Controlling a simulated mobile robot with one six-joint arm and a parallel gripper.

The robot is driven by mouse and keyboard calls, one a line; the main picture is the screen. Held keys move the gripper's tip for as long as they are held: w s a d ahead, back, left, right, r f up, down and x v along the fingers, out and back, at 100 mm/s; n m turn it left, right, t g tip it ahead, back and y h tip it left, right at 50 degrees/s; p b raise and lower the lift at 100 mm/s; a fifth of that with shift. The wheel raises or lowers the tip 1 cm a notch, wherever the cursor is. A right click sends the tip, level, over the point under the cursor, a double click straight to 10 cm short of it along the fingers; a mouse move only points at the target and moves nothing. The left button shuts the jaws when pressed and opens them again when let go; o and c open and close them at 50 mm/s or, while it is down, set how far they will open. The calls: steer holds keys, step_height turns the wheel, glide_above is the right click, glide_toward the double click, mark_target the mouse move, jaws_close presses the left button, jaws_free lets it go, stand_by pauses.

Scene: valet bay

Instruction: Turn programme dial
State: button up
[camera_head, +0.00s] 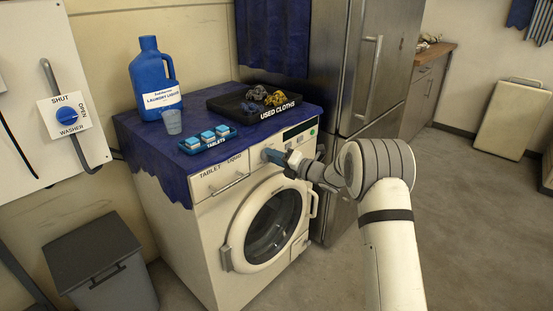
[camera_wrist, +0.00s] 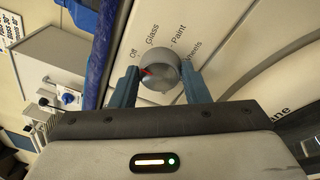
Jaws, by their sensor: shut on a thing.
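The programme dial (camera_wrist: 160,68) is a round grey knob on the washer's white front panel. The words Off, Glass, Paint and Wheels stand around it in the wrist view. Its red mark is at the dial's left, on the side of the word Off. My gripper (camera_wrist: 160,86) has one blue finger on each side of the dial and is shut on it. In the head view my gripper (camera_head: 272,156) reaches the upper panel of the washing machine (camera_head: 207,235), and the dial is hidden behind the fingers. The round washer door (camera_head: 228,240) is shut.
A blue cloth covers the washer top, with a laundry liquid jug (camera_head: 150,75), a cup (camera_head: 171,122), a tablet tray (camera_head: 207,139) and a black used-cloths tray (camera_head: 235,112). A steel fridge (camera_head: 338,130) stands close on the right. A grey bin (camera_head: 100,262) stands left.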

steer(key=shift+s+a+f+m+t+b, duration=0.15)
steer(key=shift+m+t, duration=0.3)
steer(key=shift+m, duration=2.6)
steer(key=shift+w+a+m+t+b, duration=0.1)
steer(key=shift+m+t+b, duration=0.3)
steer(key=shift+m, duration=2.7)
steer(key=shift+s+a+f+m+t+b, duration=0.1)
steer(key=shift+m+t, duration=0.45)
steer(key=shift+m, duration=2.5)
steer(key=o, duration=1)
steer(key=shift+d+f, duration=0.1)
steer(key=shift+p+v, duration=0.5)
steer(key=shift+v, duration=3.4)
